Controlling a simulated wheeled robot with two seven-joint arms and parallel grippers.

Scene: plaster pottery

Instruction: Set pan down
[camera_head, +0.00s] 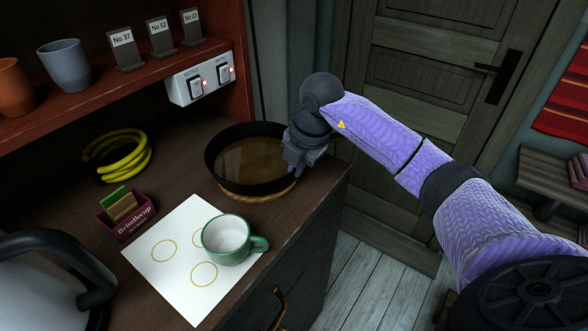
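A dark round pan (222,150) with brownish liquid in it is at the back right of the counter. A round light-brown trivet or mat (256,197) shows under its front edge; I cannot tell whether the pan touches it. My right gripper (301,168) is at the pan's right side, where a handle would be. The fingers and any handle are mostly hidden by the gripper body, so its grip does not show. My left gripper is not in view.
A green mug (229,241) stands on a white sheet (169,280) with printed rings. A kettle (45,285), a small box (126,214) and a coiled yellow-and-black ring (122,158) stand to the left. A switch panel (203,80) is on the shelf edge behind.

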